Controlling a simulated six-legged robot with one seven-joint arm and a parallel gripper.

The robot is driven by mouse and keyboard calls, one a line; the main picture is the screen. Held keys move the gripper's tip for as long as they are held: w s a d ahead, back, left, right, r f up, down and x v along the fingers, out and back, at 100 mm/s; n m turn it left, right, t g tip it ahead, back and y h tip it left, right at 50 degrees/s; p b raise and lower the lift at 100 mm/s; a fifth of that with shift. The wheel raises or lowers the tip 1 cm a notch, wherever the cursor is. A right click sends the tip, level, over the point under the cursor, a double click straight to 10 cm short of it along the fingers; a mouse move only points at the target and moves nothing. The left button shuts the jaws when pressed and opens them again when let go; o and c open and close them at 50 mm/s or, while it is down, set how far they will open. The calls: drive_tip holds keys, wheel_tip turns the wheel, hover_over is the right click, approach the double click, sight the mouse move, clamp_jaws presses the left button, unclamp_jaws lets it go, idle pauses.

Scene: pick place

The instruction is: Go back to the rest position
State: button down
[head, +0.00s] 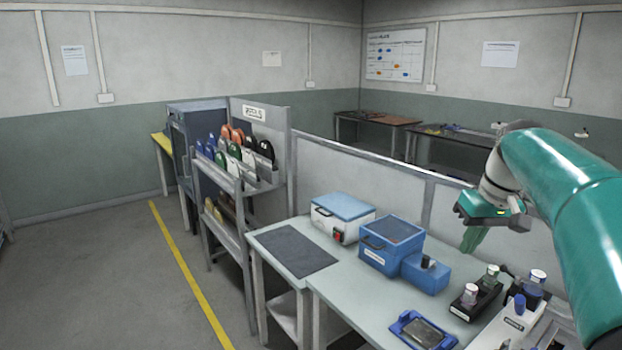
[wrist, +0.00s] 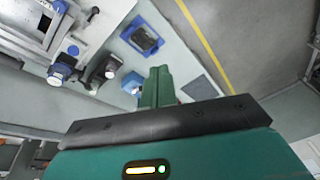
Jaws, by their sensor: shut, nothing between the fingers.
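My gripper (head: 474,240) shows in the head view at the right, at the end of my teal arm. It hangs above the back part of the workbench (head: 376,296), to the right of the blue boxes. Its green fingers are together and hold nothing. In the wrist view the closed fingers (wrist: 158,86) stand up in the middle of the picture, with the bench beyond them. The rest position itself is not marked in either view.
On the bench are a white box with a blue lid (head: 342,217), a blue box (head: 391,244), a blue tray (head: 423,331) and a black holder with bottles (head: 476,299). A grey partition (head: 395,190) stands behind. A reel rack (head: 235,160) is at left; floor beyond the yellow line is clear.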

drive_tip(key=s+a+f+t+h, duration=0.1)
drive_tip(key=s+a+f, duration=0.2)
drive_tip(key=s+a, duration=0.65)
drive_tip(key=s+a+f+t, duration=0.1)
drive_tip(key=s+a+f, duration=0.2)
drive_tip(key=s, duration=0.3)
drive_tip(key=s+a+f+m+t, duration=0.1)
drive_tip(key=s+a+f, duration=0.2)
drive_tip(key=s+f, duration=0.3)
drive_tip(key=shift+s+a+f+h, duration=0.15)
drive_tip(key=shift+a+f+h, duration=0.1)
drive_tip(key=shift+f+h, duration=0.05)
